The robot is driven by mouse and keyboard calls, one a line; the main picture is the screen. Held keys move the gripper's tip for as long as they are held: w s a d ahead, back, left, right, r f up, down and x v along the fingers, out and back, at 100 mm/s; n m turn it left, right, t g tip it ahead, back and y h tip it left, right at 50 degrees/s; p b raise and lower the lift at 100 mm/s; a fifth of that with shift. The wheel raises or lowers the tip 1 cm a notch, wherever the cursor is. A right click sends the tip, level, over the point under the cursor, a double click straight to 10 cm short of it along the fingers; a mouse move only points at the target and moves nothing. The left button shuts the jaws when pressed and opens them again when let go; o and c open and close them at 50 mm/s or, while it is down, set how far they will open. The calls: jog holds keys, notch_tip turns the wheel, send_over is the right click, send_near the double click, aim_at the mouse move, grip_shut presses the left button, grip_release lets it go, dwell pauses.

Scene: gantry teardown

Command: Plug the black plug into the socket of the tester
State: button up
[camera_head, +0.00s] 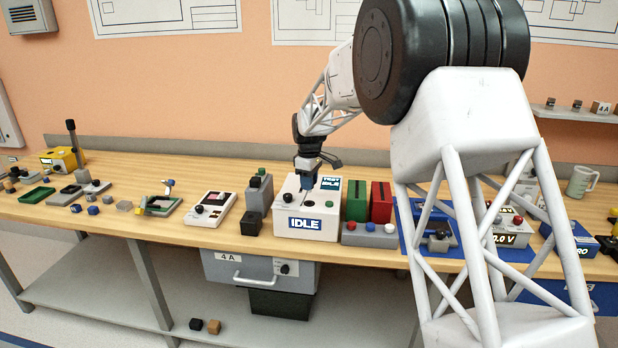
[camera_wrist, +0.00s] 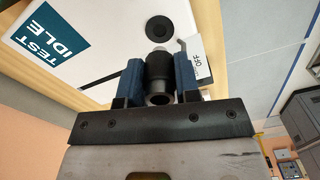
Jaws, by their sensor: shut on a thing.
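The tester is a white box (camera_head: 296,208) marked IDLE, standing near the middle of the bench in the head view. Its white top (camera_wrist: 95,30) shows in the wrist view, with a teal label reading TEST IDLE and a round black fitting. I cannot tell whether that fitting is the socket. My gripper (camera_head: 306,178) is over the tester, pointing down. In the wrist view its blue fingers (camera_wrist: 158,84) are shut on the black plug (camera_wrist: 159,68), a dark cylinder. The plug's far end is partly hidden, so I cannot tell whether it touches the tester.
Green and red blocks (camera_head: 381,201) stand right of the tester on a grey base. A dark grey device (camera_head: 258,193) and a white device (camera_head: 210,209) stand to its left. Small parts crowd the left of the wooden bench (camera_head: 110,218). My arm hides some of the right.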

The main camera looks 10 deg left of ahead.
aim_at(309, 203)
jog(key=shift+f, duration=1.55)
jog(key=shift+f, duration=1.45)
dwell(0.3)
jog(key=o, duration=1.1)
jog(key=shift+r, duration=3.85)
jog(key=shift+r, duration=0.1)
jog(key=shift+r, duration=1.9)
